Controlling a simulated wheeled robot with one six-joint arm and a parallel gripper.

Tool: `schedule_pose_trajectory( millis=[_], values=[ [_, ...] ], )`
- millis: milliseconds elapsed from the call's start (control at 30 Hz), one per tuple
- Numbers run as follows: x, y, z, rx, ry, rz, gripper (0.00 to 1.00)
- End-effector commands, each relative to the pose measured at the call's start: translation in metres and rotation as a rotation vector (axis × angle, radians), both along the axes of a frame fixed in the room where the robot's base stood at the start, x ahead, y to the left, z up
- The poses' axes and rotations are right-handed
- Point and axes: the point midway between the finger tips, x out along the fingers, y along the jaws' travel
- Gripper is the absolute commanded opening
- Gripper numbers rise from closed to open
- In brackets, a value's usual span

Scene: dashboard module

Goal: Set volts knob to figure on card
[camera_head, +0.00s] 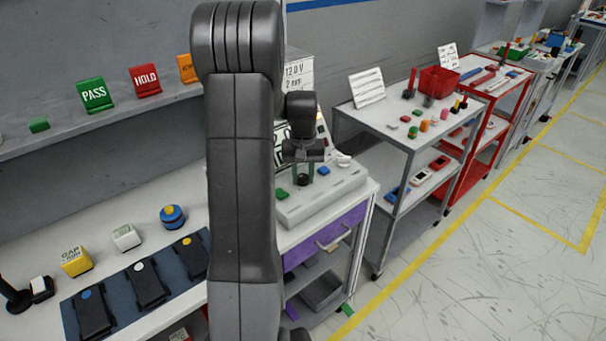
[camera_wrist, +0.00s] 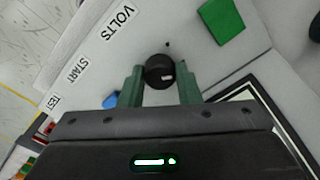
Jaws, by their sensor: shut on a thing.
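The volts knob (camera_wrist: 159,72) is a round black knob on the pale grey dashboard module (camera_head: 293,212). It sits below the VOLTS label (camera_wrist: 117,23) in the wrist view and has a small light mark on it. My gripper (camera_wrist: 160,80) points down at the module with its green fingers shut on the knob, one on each side. It also shows in the head view (camera_head: 303,174). The card (camera_head: 299,72) behind the module reads "12.0 V" with a second line below, partly hidden by my arm.
The module also bears a green block (camera_wrist: 222,20), a blue part (camera_head: 323,170) and a white part (camera_head: 343,160). START and TEST labels show in the wrist view. A purple drawer (camera_head: 318,240) is below. Shelves with loose parts (camera_head: 425,125) stand to the right.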

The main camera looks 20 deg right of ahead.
Motion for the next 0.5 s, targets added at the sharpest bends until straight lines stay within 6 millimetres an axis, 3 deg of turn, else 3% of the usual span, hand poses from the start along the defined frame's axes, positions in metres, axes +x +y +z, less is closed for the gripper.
schedule_pose_trajectory(
  millis=[367,400,500],
  values=[
    [0.0006,-0.0003,0.0011,-0.002,-0.003,-0.004,0.07],
    [0.0006,-0.0003,0.0011,-0.002,-0.003,-0.004,0.32],
    [0.0006,-0.0003,0.001,-0.002,-0.002,-0.003,0.52]
  ],
)
